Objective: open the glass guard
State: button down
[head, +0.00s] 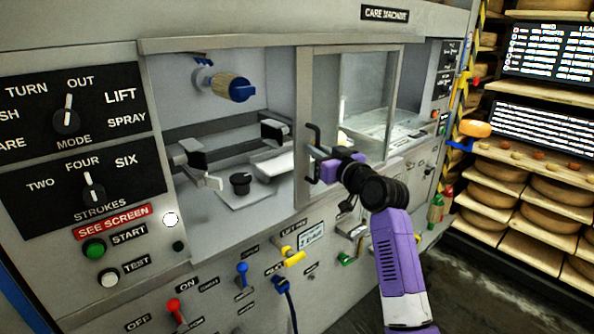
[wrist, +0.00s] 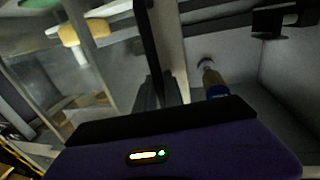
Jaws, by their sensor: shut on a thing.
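The glass guard (head: 352,95) is a metal-framed clear pane on the front of the care machine, over the right part of its opening. A dark upright handle (head: 313,135) stands at the guard's left edge. My gripper (head: 317,166) is shut on this handle, coming from the lower right. In the wrist view the handle (wrist: 148,40) runs up from between my fingers (wrist: 160,92). The bay left of the guard is uncovered and shows a blue-capped spindle (head: 230,87) and dark-padded clamps. My fingers partly hide the lower handle.
Mode and stroke dials (head: 66,121) are on the panel at left. Red, blue and yellow levers (head: 242,270) stick out below the opening, near my arm. Cheese shelves (head: 520,190) and screens are at right, beside an orange-topped post (head: 476,129).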

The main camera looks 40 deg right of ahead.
jog(key=shift+d+b, duration=0.35)
jog(key=shift+d, duration=0.85)
jog(key=c, duration=1.5)
grip_release()
jog(key=shift+o, duration=0.2)
jog(key=shift+a, duration=0.1)
jog(key=s+a+b, duration=0.1)
jog(key=s, duration=0.6)
jog(key=shift+s+a, duration=0.25)
jog(key=shift+s, duration=0.05)
